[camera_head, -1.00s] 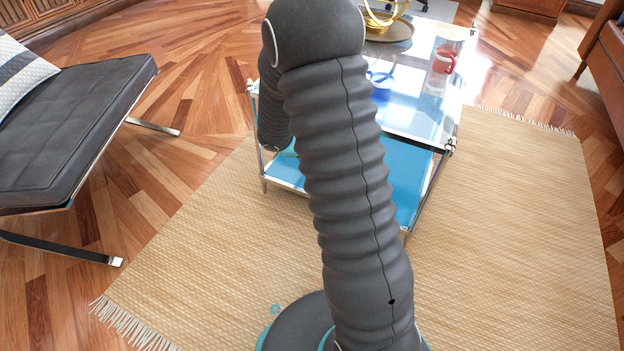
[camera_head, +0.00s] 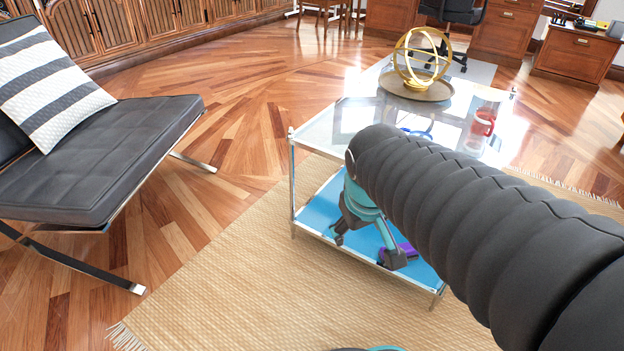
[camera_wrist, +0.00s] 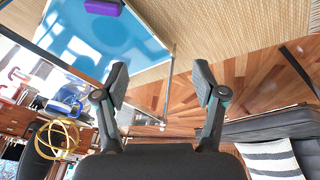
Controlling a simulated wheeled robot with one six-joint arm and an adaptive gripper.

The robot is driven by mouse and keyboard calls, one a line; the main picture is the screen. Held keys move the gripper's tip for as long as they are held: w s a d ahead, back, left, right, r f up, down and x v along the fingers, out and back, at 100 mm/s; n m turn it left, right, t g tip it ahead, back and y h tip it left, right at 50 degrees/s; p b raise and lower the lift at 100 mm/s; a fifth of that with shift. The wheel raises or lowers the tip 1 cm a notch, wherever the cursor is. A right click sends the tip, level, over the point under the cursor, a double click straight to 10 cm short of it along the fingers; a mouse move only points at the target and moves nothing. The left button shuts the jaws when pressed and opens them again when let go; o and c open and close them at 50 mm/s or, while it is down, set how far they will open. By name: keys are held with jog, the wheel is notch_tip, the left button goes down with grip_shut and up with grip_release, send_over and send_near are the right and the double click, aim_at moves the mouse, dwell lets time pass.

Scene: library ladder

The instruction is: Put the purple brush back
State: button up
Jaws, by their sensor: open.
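The purple brush (camera_head: 408,249) lies on the blue lower shelf (camera_head: 320,212) of the glass table, partly hidden behind my gripper in the head view. In the wrist view the purple brush (camera_wrist: 102,7) is at the top edge, cut off by the frame. My gripper (camera_head: 367,248) hangs low at the table, beneath the height of its glass top. In the wrist view my gripper (camera_wrist: 160,78) has its two fingers spread wide with nothing between them. The brush is apart from the fingers, up and to the left there.
The glass top (camera_head: 325,125) carries a golden ring ornament (camera_head: 422,58) on a round tray (camera_head: 398,87), a red mug (camera_head: 483,124) and a blue item partly hidden by my arm. A thin metal post (camera_head: 292,185) stands at the table corner. A black chair (camera_head: 110,160) is left.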

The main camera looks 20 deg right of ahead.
jog(key=s+a+r+t, duration=0.1)
jog(key=s+a+r+m+t+y, duration=0.1)
jog(key=s+a, duration=0.1)
jog(key=shift+a+r+m+y, duration=0.15)
jog(key=shift+a+m+y, duration=0.1)
jog(key=shift+m+y, duration=0.05)
notch_tip(320, 180, up, 9)
jog(key=p, duration=0.8)
jog(key=shift+p, duration=0.35)
